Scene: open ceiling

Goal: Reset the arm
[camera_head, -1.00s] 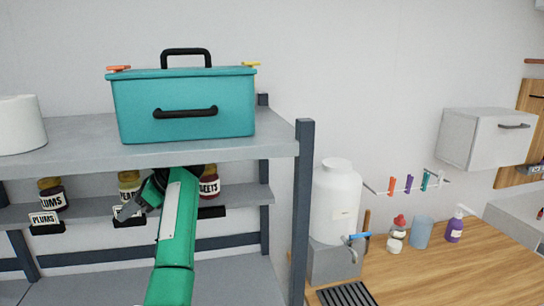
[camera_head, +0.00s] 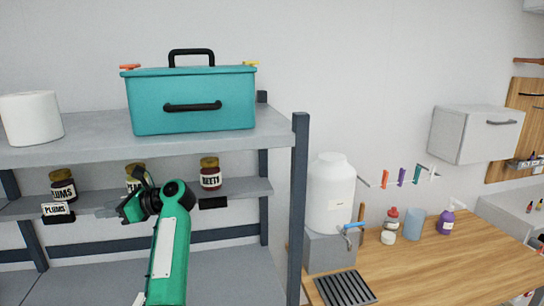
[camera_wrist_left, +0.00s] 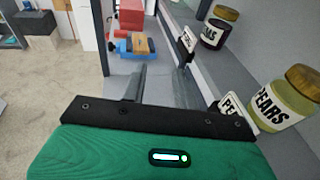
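My left arm, green with black joints, reaches up in the head view toward the middle shelf. Its left gripper (camera_head: 108,211) is in front of that shelf, between the plums jar (camera_head: 63,187) and the beets jar (camera_head: 210,173). In the left wrist view the two grey fingers (camera_wrist_left: 161,72) stand apart with nothing between them. The pears jar (camera_wrist_left: 283,100) is to the right of the fingers, with its label card (camera_wrist_left: 234,111) beside them. In the head view the arm partly hides the pears jar (camera_head: 134,178). My right gripper is not in view.
The upper shelf (camera_head: 90,148) is above the arm and holds a teal box (camera_head: 193,103) and a white roll (camera_head: 31,118). A dark shelf post (camera_head: 298,205) stands to the right. Beyond it are a white dispenser (camera_head: 330,200) and a wooden counter (camera_head: 430,265).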

